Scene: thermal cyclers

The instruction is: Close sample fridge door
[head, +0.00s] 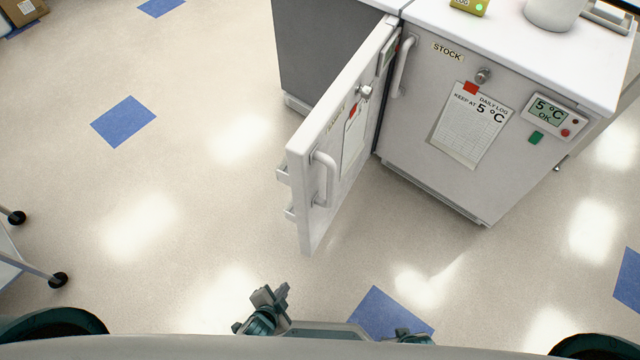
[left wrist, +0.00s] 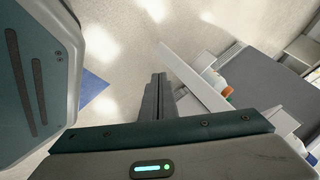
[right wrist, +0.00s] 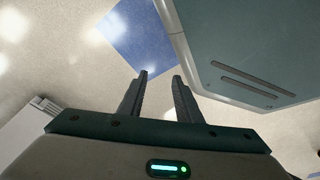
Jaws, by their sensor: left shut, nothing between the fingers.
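A white fridge door (head: 322,150) stands wide open in the head view, swung out towards me, with a vertical handle (head: 325,180), a lock and a paper sheet on its outer face. Shelf edges stick out from its inner side. In the left wrist view a white panel (left wrist: 192,78), seemingly this door, lies beyond the fingers. My left gripper (head: 278,292) is shut and empty, apart from the door and nearer to me; its fingers show in the left wrist view (left wrist: 157,97). My right gripper (right wrist: 158,76) is open and empty over the floor; it barely shows in the head view.
A closed fridge labelled STOCK (head: 425,140) stands right of the open door, with a 5 °C display (head: 549,114). A wheeled cart (head: 20,262) is at the left edge. The floor left of the door is clear. Bottles (left wrist: 222,84) show behind the panel.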

